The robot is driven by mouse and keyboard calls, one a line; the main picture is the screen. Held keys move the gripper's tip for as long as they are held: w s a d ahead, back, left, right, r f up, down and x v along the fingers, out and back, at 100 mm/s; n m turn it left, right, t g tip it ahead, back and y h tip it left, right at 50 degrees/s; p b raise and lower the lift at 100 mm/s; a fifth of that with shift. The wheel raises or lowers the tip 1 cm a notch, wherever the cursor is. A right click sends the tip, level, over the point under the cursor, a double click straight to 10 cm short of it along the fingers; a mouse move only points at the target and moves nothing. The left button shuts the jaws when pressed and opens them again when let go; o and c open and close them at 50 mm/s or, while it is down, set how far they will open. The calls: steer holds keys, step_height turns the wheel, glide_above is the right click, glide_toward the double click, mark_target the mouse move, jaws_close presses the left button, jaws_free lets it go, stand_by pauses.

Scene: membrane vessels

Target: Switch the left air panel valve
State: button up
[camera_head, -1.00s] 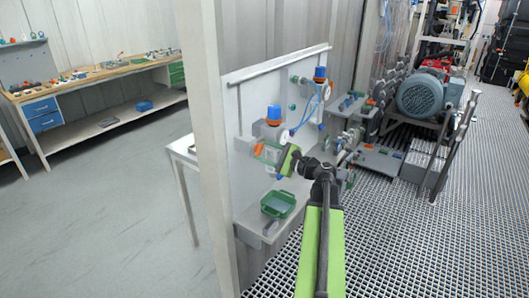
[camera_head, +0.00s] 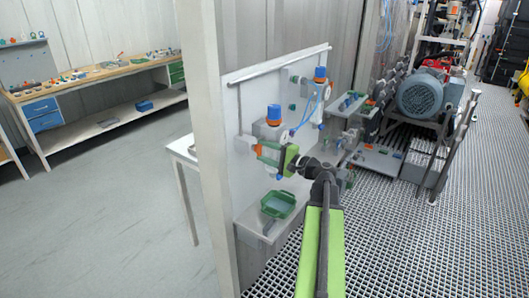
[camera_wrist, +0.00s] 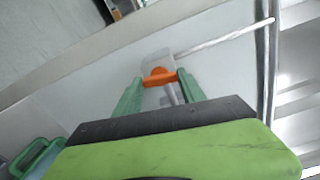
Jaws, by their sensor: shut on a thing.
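The air panel (camera_head: 245,100) is a pale upright board behind the post. The left air panel valve has an orange handle, which shows in the wrist view (camera_wrist: 159,77) as a bar spanning the gap between my green fingers. My gripper (camera_head: 261,153) is at the lower left of the panel, shut on this handle; its fingers touch both ends. In the head view the fingers and green gripper body partly hide the valve. Above it sits the left regulator (camera_head: 273,116) with a blue cap. A second blue-capped regulator (camera_head: 320,74) is higher and to the right.
A green bin (camera_head: 278,205) sits on the ledge below my gripper. A pale post (camera_head: 213,150) stands close to the panel's left edge. A blue motor (camera_head: 424,97) stands on the grating at right. A workbench (camera_head: 90,75) is far left.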

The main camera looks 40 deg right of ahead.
stand_by(0.3)
steer(key=o, duration=1.4)
steer(key=shift+c, duration=0.2)
steer(key=v, duration=1.7)
steer(key=shift+s, duration=0.25)
steer(key=shift+w, duration=0.1)
